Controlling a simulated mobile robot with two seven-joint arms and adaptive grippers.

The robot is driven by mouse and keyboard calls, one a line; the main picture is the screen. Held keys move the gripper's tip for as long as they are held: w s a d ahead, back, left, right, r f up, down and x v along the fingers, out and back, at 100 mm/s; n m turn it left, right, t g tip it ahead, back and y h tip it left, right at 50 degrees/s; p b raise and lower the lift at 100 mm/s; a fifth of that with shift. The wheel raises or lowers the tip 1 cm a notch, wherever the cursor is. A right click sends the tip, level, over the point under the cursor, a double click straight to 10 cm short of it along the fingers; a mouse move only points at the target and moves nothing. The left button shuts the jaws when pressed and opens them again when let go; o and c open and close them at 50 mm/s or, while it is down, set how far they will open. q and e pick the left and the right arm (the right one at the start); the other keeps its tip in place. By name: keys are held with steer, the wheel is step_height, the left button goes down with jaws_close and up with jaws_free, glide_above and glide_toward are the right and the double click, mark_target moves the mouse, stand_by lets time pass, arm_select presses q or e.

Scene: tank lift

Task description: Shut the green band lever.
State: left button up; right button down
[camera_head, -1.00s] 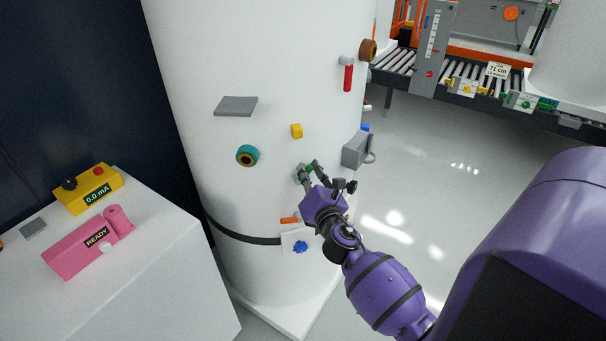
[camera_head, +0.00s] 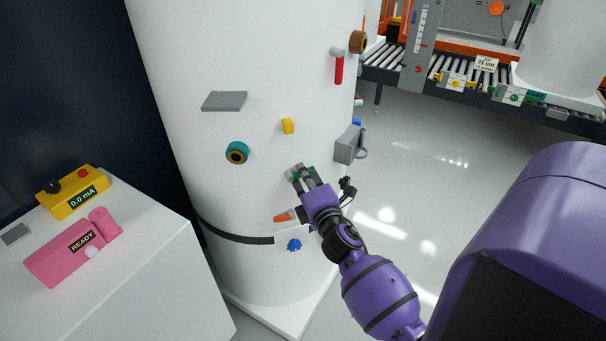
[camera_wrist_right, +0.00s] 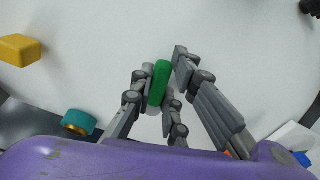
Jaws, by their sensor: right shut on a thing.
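The green band lever (camera_wrist_right: 159,83) is a short green bar on the white tank (camera_head: 265,70). In the right wrist view it stands between the grey fingers of my right gripper (camera_wrist_right: 165,85), which are shut on it. In the head view my right gripper (camera_head: 303,178) is at the tank's side, and only a little green (camera_head: 295,175) shows between its fingers. My left gripper is not in view.
Around it on the tank are a yellow block (camera_head: 288,126), a teal ring (camera_head: 237,152), a grey box with a handle (camera_head: 348,145), an orange piece (camera_head: 283,217) and a blue knob (camera_head: 294,245). A black band (camera_head: 235,236) runs below. A white cabinet (camera_head: 150,255) stands left.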

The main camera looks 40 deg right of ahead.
steer(key=shift+w+a+r, duration=0.1)
steer(key=shift+r, duration=0.05)
stand_by(0.3)
steer(key=c, duration=1.7)
jaws_free()
steer(key=v, duration=1.2)
steer(key=shift+m, duration=0.3)
